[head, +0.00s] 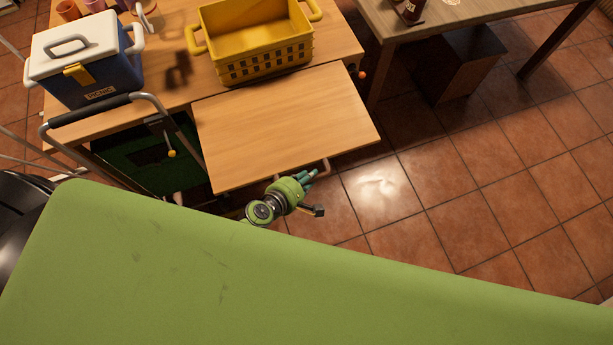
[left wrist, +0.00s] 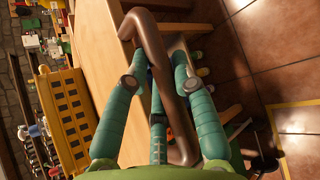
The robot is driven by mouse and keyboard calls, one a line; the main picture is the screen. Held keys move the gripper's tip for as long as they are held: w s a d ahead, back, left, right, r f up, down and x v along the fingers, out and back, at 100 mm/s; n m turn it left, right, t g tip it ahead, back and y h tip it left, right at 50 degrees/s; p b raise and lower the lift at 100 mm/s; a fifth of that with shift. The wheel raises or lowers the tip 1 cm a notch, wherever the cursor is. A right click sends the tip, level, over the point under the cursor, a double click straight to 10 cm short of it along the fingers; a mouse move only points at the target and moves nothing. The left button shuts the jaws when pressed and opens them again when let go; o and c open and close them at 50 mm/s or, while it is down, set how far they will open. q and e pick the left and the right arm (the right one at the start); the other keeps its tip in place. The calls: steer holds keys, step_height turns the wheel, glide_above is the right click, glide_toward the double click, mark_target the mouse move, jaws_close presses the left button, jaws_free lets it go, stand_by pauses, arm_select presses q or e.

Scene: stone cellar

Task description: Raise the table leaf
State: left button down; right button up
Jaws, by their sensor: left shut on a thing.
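The table leaf (head: 290,125) is a light wood panel at the front edge of the wooden table (head: 180,98). It is out nearly flat in the head view; I cannot tell whether it is fully level. A brown loop handle (left wrist: 163,75) is on its outer edge and partly shows in the head view (head: 324,167). My left gripper (head: 306,179) is at this edge, its teal fingers shut on the handle. The left wrist view shows the fingers (left wrist: 157,100) on both sides of the bar, with the leaf (left wrist: 103,60) to the left. My right gripper is not in view.
A yellow basket (head: 265,65) stands behind the leaf. A blue and white cooler (head: 88,60) stands at the table's left, near a dark-gripped metal handle (head: 90,112). Another table (head: 455,18) is at the upper right. Tiled floor (head: 440,190) is open to the right.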

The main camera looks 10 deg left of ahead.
arm_select(q)
steer(key=c, duration=1)
jaws_free()
steer(key=shift+s+a+r, duration=0.15)
steer(key=shift+s, duration=0.3)
steer(key=v, duration=1.1)
steer(key=shift+w+r, duration=0.15)
steer(key=shift+w, duration=0.05)
steer(key=shift+a, duration=0.1)
